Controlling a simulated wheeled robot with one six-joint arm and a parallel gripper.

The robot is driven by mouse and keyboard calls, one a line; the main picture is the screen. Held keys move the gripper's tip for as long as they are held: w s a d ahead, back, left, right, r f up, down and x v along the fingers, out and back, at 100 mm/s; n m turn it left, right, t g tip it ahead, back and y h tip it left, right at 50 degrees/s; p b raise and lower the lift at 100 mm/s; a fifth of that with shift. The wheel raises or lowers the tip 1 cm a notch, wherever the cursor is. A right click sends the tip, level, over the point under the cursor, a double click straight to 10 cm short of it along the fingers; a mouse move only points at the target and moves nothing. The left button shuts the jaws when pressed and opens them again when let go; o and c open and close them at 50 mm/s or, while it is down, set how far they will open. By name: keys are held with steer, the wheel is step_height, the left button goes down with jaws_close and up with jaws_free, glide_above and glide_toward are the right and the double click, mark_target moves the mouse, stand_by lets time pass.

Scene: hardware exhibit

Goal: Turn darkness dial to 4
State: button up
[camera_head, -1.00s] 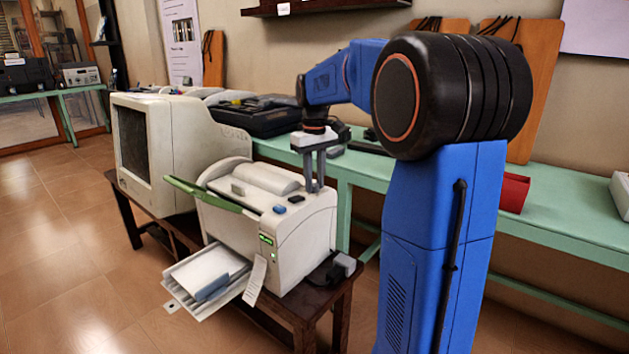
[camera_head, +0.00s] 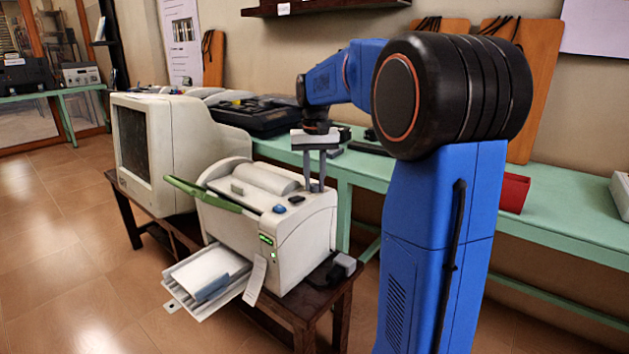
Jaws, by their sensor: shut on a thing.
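A cream-white printer-like machine (camera_head: 285,232) stands on the dark wooden table, with a green lever or flap (camera_head: 203,194) at its upper left and a small green lit display on its front. A blue knob (camera_head: 279,209) and a dark button (camera_head: 296,199) sit on its top. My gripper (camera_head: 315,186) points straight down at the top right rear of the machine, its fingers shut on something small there. The thing between the fingertips is too small and hidden to make out, so I cannot read any dial marks or number.
A bulky old monitor (camera_head: 180,150) stands left of the machine on the same dark table (camera_head: 340,305). Paper trays (camera_head: 208,283) jut out in front. A green bench (camera_head: 385,172) runs behind, with a black case (camera_head: 262,118) and a red object (camera_head: 513,192) on it.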

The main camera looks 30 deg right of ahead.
mark_target(314, 185)
stand_by(0.3)
steer(key=o, duration=1.1)
steer(key=shift+c, duration=0.2)
steer(key=shift+r, duration=0.1)
step_height(314, 185, up, 17)
steer(key=shift+r, duration=0.15)
steer(key=s+a+f+n+t, duration=0.1)
steer(key=s+a+f, duration=0.4)
steer(key=s+f, duration=0.4)
steer(key=s+a+f+n+t, duration=0.2)
steer(key=s+a+f, duration=0.3)
steer(key=s+f, duration=0.4)
steer(key=s+a+f+n+t, duration=0.1)
steer(key=s+a+f+n, duration=0.1)
steer(key=s+a+f, duration=0.3)
steer(key=s+f, duration=0.4)
steer(key=s, duration=0.4)
steer(key=shift+a+f+t, duration=0.15)
steer(key=shift+a+t, duration=0.15)
steer(key=shift+t, duration=0.1)
